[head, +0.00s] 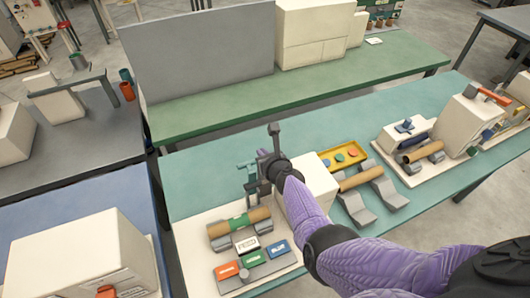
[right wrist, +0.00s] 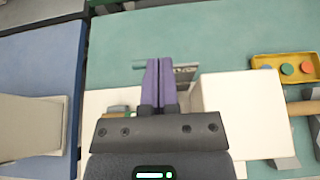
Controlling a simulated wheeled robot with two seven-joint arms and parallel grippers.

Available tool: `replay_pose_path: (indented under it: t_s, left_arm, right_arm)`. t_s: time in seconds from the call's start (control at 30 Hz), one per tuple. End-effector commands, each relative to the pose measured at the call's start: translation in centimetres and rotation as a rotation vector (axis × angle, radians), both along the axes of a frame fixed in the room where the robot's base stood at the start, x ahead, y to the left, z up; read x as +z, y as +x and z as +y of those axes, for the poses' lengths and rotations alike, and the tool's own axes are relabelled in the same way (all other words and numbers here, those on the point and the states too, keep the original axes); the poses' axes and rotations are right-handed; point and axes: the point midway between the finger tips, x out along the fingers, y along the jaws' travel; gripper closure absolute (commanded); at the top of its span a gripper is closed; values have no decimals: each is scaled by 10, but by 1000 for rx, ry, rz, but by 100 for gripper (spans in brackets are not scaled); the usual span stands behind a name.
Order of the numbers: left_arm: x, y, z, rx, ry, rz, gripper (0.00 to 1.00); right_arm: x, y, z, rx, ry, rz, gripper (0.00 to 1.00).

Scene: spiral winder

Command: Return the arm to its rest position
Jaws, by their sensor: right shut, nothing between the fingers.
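My right arm, in a purple sleeve, reaches in from the bottom right of the head view. Its gripper (head: 262,168) is over the winder station, left of the white winder housing (head: 308,188). In the right wrist view the two purple fingers (right wrist: 159,82) lie together, shut and empty, beside the white housing (right wrist: 240,115). A brown tube with a green band (head: 239,223) rests on grey cradles in front, apart from the gripper. Below it are a FEED plate (head: 245,243) and orange, green and blue labelled buttons (head: 252,259). My left gripper is not in view.
Right of the housing are a yellow tray of coloured discs (head: 342,156) and a brown roll (head: 361,179) on grey supports. Another white machine (head: 469,121) stands farther right. The teal table (head: 215,153) is bare behind the station. A green bench with a grey panel (head: 200,50) lies beyond.

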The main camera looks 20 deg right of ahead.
Motion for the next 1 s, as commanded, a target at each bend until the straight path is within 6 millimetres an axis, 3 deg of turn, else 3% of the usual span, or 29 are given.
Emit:
replay_pose_path:
  t_s: [0.23, 0.33, 0.37, 0.5, 0.6, 0.8, 1.0]
  left_arm:
    - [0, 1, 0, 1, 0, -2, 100]
    - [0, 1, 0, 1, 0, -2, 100]
    - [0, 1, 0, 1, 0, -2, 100]
    - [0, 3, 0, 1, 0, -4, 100]
    - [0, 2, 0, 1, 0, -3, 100]
    - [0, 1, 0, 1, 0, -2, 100]
    - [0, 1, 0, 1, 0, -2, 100]
  right_arm:
    - [0, -2, 0, 26, -31, -3, 100]
    - [3, -19, 3, 247, -292, -30, 100]
    - [4, -29, 7, 364, -428, -43, 100]
    - [3, -101, 31, 1004, -1114, -81, 100]
    - [4, -148, 40, 1349, -1439, -100, 100]
    - [18, -221, 42, 1853, -1834, -131, 100]
    - [43, -279, 35, 2245, -2056, -161, 100]
